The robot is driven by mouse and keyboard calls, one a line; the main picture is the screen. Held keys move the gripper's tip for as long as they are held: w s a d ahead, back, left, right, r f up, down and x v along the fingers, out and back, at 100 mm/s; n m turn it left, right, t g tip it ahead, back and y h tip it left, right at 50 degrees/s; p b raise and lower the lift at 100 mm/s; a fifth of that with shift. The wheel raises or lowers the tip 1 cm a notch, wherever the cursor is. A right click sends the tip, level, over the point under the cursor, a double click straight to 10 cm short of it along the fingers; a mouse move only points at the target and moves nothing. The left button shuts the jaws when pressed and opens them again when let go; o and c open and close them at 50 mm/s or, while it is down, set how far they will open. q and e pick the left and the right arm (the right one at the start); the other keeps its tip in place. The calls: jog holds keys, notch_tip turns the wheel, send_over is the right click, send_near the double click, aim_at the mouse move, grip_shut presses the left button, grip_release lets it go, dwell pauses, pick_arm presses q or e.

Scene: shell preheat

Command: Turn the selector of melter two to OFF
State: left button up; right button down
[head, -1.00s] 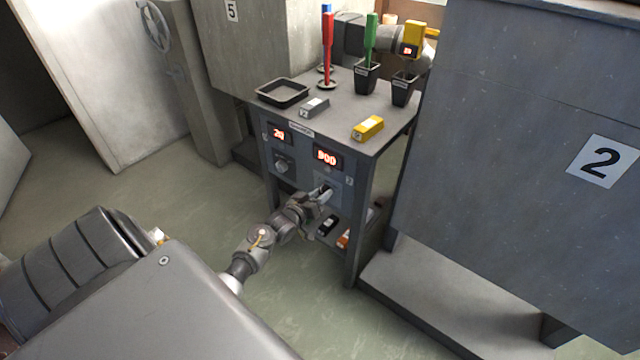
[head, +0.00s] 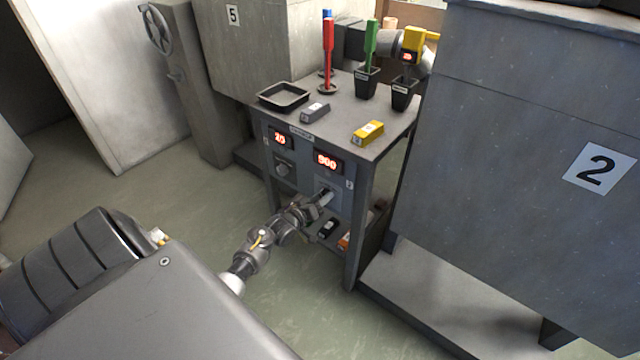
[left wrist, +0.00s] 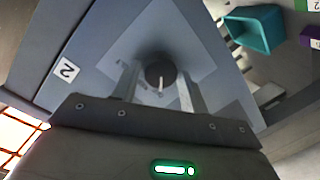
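The control panel on the stand's front has a lit display (head: 327,161) reading 900, above the selector of melter two. In the left wrist view this selector (left wrist: 158,68) is a round dark knob with a pale pointer mark toward the bottom of the picture. A tag reading 2 (left wrist: 66,70) is beside it. My left gripper (head: 326,196) is at the panel and mostly hides the knob in the head view. Its two fingers stand on either side of the knob, with gaps showing, so it looks open. The selector's position lettering is not readable. My right gripper is not in view.
A second knob (head: 284,169) sits left under another lit display (head: 280,139). The stand top (head: 345,103) holds a black tray (head: 283,96), grey and yellow blocks, and tools in holders. A large grey cabinet marked 2 (head: 597,168) stands close on the right. Small items lie on the lower shelf.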

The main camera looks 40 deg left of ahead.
pick_arm(q)
jog(key=shift+o, duration=1.2)
jog(key=shift+s, duration=0.15)
jog(key=s+r+p, duration=0.1)
jog(key=s, duration=0.9)
jog(key=shift+s, duration=0.25)
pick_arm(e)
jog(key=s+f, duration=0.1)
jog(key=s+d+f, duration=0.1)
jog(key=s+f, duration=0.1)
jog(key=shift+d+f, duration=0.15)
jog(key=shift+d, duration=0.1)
pick_arm(q)
jog(key=shift+d+r, duration=0.1)
